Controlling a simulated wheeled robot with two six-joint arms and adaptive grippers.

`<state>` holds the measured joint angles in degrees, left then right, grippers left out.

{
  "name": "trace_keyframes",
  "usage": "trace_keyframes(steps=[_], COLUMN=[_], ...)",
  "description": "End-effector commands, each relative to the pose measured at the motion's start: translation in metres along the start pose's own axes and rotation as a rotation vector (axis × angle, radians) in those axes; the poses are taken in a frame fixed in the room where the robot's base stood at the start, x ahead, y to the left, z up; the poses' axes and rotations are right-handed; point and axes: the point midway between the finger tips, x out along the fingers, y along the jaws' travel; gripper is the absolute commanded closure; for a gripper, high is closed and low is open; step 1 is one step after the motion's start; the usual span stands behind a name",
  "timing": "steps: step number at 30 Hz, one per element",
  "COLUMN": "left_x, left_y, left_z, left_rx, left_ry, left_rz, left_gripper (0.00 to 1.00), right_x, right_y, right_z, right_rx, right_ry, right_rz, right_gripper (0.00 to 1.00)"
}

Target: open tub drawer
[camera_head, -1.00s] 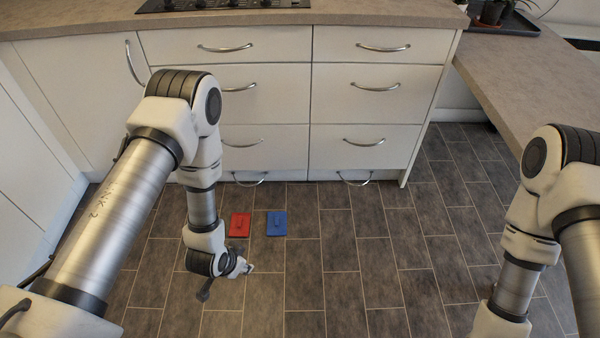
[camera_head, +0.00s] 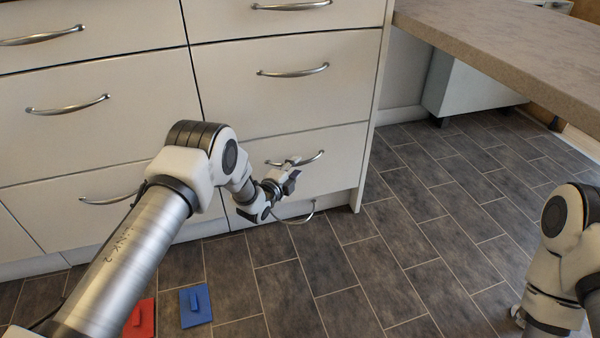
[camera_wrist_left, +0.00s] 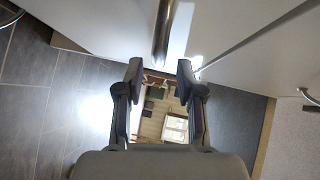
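The drawer front (camera_head: 335,170) low in the right column of the cream cabinet is closed, with a curved metal handle (camera_head: 312,158). No label shows which one is the tub drawer. My left gripper (camera_head: 291,166) is in front of this drawer at its handle. In the left wrist view my left gripper (camera_wrist_left: 160,68) is open with two dark fingers apart. A metal bar handle (camera_wrist_left: 163,35) lies ahead, in line with the gap; I cannot tell if it touches. My right arm is at the right edge, its gripper out of view.
A red pad (camera_head: 146,318) and a blue pad (camera_head: 195,306) lie on the tiled floor. A countertop (camera_head: 500,50) juts out at the right. Floor right of the cabinet is clear.

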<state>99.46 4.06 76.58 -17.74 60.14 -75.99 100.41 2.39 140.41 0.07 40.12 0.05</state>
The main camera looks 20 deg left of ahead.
Motion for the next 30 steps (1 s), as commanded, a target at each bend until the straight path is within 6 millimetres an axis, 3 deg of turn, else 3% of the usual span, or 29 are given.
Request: trace_keyframes(steps=[1, 6, 14, 18, 30], left_x=[0.011, 0.034, 0.038, 0.038, 0.036], left_y=[0.007, 0.005, 0.002, 0.002, 0.001], left_z=[0.001, 0.000, 0.000, 0.000, -0.002], left_rx=[0.001, -0.001, -0.004, -0.004, -0.004], left_ry=[0.001, 0.000, -0.001, -0.001, -0.001], left_rz=[-0.002, 0.001, 0.003, 0.003, 0.004], left_gripper=[0.63, 0.63, 0.63, 1.00, 1.00], right_x=[0.013, 0.024, 0.023, 0.023, 0.020], right_y=[0.000, 0.001, 0.001, 0.001, 0.001], right_z=[0.000, -0.001, -0.002, -0.002, -0.001], right_rx=[0.002, 0.005, 0.006, 0.005, 0.005], right_ry=[0.001, 0.003, 0.004, 0.004, 0.003], right_rz=[0.000, 0.001, 0.001, 0.001, 0.000], right_gripper=[0.60, 0.60, 0.60, 0.60, 0.60])
